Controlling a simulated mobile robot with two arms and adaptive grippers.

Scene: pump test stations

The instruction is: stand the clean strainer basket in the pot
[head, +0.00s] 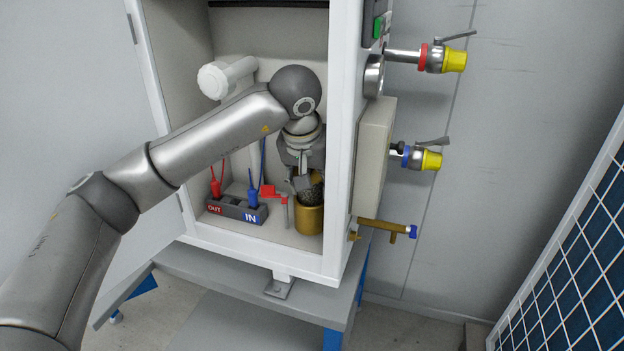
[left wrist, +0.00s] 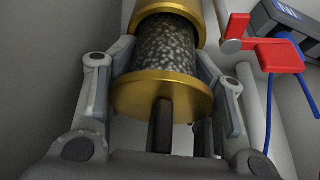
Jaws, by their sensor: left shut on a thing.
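The strainer basket (head: 312,194) is a dark speckled mesh cylinder. In the left wrist view the basket (left wrist: 168,48) shows a brass end disc with a dark stem on my side. My left gripper (head: 303,181) is shut on it inside the cabinet, with a finger on each side in the left wrist view (left wrist: 172,75). The brass pot (head: 310,221) stands on the cabinet floor. In the head view the basket's far end meets the pot's mouth. The pot's rim (left wrist: 190,12) hides that end, and how deep it sits cannot be told. My right gripper is out of view.
A red valve lever (head: 272,193) stands close left of the pot. Left of it is a grey block (head: 238,211) marked OUT and IN, with red and blue plugs. The cabinet's right front post (head: 340,150) is close beside my gripper. A white pipe (head: 225,78) is behind my arm.

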